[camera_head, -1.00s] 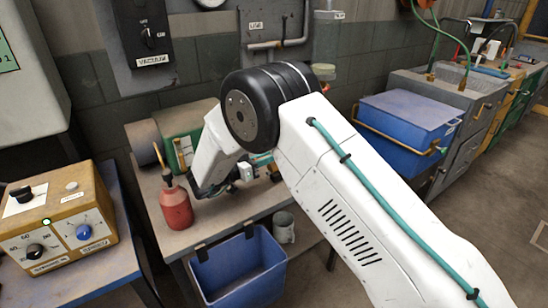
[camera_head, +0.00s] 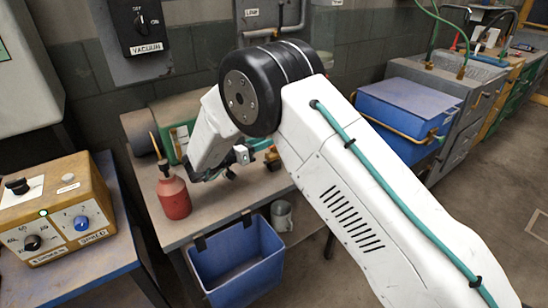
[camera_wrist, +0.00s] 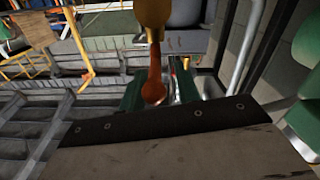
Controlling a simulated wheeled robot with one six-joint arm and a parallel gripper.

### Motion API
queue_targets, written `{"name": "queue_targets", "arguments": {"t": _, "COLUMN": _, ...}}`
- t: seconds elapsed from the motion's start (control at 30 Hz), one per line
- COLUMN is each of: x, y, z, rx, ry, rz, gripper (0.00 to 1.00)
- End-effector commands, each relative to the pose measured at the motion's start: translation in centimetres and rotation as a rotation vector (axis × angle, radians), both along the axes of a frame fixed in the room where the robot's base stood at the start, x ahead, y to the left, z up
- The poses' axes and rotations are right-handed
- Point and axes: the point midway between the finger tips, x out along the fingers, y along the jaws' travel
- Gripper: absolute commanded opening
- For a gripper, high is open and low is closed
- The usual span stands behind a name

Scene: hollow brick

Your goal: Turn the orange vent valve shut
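An orange lever (camera_wrist: 155,82) shows in the middle of the wrist view, below a brass-yellow body (camera_wrist: 153,14). I take it for the vent valve's handle. In the head view a small brass-orange part (camera_head: 272,157) shows on the bench, just right of my gripper (camera_head: 230,170); my arm partly hides that area. My gripper is low over the bench, with its fingers small and dark. Dark green shapes flank the lever in the wrist view. I cannot tell whether they are my fingers, whether anything touches the lever, or how far the gripper is open.
A red bottle (camera_head: 174,195) stands on the bench (camera_head: 205,222), left of my gripper. A green machine (camera_head: 180,138) is behind. A blue bin (camera_head: 237,265) hangs at the front. A control box (camera_head: 55,210) is at the left. Open floor (camera_head: 490,220) lies at the right.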

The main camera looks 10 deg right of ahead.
Motion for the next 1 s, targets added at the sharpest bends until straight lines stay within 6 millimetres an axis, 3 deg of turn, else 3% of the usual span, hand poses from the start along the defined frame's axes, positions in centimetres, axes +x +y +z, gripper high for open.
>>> {"name": "queue_targets", "arguments": {"t": 0.07, "x": 0.2, "y": 0.0, "z": 1.8, "rx": 0.004, "ry": -0.005, "rz": 0.000, "gripper": 0.32}}
{"name": "queue_targets", "arguments": {"t": 0.6, "x": -12.4, "y": -2.9, "z": 2.9, "rx": 0.000, "ry": 0.001, "rz": 0.000, "gripper": 0.32}}
{"name": "queue_targets", "arguments": {"t": 0.8, "x": -14.9, "y": -3.5, "z": 3.0, "rx": 0.000, "ry": 0.001, "rz": -0.001, "gripper": 0.32}}
{"name": "queue_targets", "arguments": {"t": 1.0, "x": -15.5, "y": -3.7, "z": 3.1, "rx": 0.000, "ry": 0.000, "rz": -0.002, "gripper": 0.32}}
